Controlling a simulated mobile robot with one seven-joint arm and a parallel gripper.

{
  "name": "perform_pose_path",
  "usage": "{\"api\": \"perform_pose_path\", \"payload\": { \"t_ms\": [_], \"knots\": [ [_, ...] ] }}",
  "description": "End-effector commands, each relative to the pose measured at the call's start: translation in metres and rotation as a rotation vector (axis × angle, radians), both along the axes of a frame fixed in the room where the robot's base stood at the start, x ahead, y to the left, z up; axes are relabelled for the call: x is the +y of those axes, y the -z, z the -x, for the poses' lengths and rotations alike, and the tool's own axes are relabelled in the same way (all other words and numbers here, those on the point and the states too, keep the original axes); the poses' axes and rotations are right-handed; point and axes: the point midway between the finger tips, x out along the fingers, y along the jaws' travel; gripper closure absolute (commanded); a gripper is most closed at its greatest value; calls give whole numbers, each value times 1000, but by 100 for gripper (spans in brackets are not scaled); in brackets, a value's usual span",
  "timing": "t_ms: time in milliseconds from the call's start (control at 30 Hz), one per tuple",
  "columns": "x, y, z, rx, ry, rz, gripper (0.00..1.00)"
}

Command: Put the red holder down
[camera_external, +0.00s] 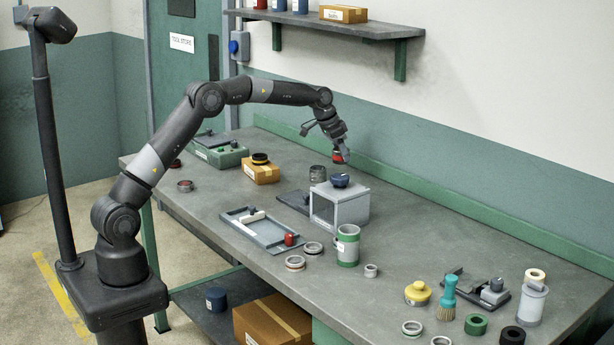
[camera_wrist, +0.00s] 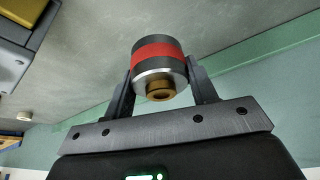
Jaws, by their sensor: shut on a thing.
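The red holder (camera_wrist: 158,50) is a short dark cylinder with a red band, a silver rim and a brass stub facing the wrist camera. My gripper (camera_wrist: 157,78) is shut on it, with one finger on each side. In the external view the red holder (camera_external: 338,157) hangs below my gripper (camera_external: 341,148), over the far side of the workbench (camera_external: 420,230). It appears clear of the bench, but the exact gap cannot be told. No other thing touches it.
A cardboard box (camera_external: 262,174) and a green case (camera_external: 220,157) stand farther left. The green back rail (camera_external: 400,180) runs behind. Bare bench lies right of the grey box.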

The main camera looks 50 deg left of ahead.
Motion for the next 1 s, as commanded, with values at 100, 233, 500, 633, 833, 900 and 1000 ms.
{"api": "perform_pose_path", "payload": {
  "t_ms": [100,233,500,633,833,900,1000],
  "knots": [
    [62,-7,17,-3,-89,1,94],
    [123,-9,43,-3,-182,2,94],
    [237,-10,115,-3,-381,1,94],
    [284,-9,158,-1,-477,-1,94],
    [339,-6,227,-2,-616,-5,94],
    [352,-4,247,-1,-656,-6,94],
    [365,-3,270,-1,-700,-7,94]
  ]
}}
